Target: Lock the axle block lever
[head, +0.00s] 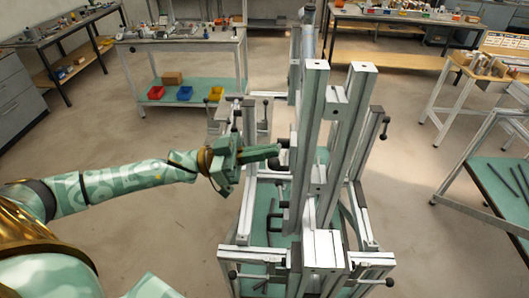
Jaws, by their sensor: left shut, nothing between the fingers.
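The frame jig (314,130) stands right of centre in the head view, built from upright metal profiles on a frame with green panels. Several levers with black knobs sit on it: one at the right upright (386,119), one at the front left (232,275) and one at the front right (389,282). I cannot tell which is the axle block lever. My left gripper (278,152) is shut and empty, its fingertips at the left side of the uprights, close to small black parts there. I cannot tell whether they touch. My right gripper is not in view.
A workbench (184,48) with red, blue and yellow bins on its lower shelf stands behind at the left. A table with a green top (500,185) stands at the right. The floor (140,130) left of the jig is clear.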

